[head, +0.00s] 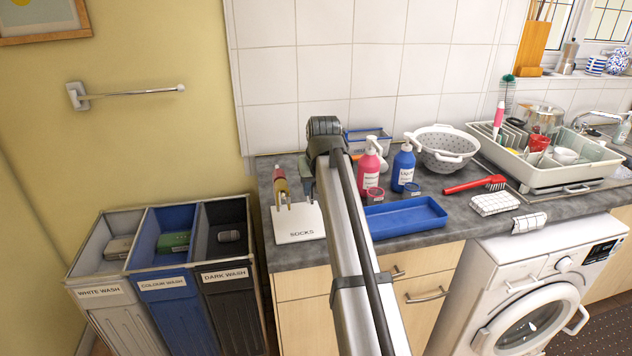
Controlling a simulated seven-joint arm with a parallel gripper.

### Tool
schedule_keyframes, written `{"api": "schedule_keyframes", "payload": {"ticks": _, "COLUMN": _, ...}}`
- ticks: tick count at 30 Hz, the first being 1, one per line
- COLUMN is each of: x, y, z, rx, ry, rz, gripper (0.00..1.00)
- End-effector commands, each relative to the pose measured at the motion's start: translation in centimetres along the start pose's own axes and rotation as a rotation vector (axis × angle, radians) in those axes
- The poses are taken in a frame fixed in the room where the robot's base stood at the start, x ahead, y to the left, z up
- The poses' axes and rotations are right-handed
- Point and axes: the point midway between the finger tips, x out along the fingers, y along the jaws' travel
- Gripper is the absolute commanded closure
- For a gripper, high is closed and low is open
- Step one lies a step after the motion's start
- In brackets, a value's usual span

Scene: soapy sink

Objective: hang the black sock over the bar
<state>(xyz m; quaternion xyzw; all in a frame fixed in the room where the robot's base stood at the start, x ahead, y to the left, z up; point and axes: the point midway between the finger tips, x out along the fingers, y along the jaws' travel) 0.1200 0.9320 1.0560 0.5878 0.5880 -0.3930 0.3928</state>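The bar (135,92) is a thin metal rail on the yellow wall at the upper left, fixed at its left end, with nothing on it. My gripper (284,206) points down above the white board marked SOCKS (302,232) at the counter's left end. Its two small fingertips look apart with nothing seen between them. The bar is well to the left of and above my gripper. I cannot make out a black sock for sure. A dark rolled item (229,236) lies in the dark wash bin (224,275). My arm hides part of the counter behind it.
White wash (98,292) and colour wash (162,283) bins stand beside the dark one, below the bar. A blue tray (405,217), pink bottle (369,170), blue bottle (404,170), colander (446,148) and dish rack (555,177) stand right of my arm. The wall around the bar is clear.

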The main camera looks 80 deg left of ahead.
Motion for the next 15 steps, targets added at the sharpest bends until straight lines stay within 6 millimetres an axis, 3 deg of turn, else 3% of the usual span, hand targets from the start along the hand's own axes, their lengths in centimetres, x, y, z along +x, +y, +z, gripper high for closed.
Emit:
{"api": "schedule_keyframes", "payload": {"ticks": 14, "x": 0.42, "y": 0.0, "z": 0.17, "rx": 0.0, "ry": 0.0, "rz": 0.0, "gripper": 0.87}}
{"api": "schedule_keyframes", "payload": {"ticks": 15, "x": 0.42, "y": 0.0, "z": 0.17, "rx": 0.0, "ry": 0.001, "rz": 0.0, "gripper": 0.57}}
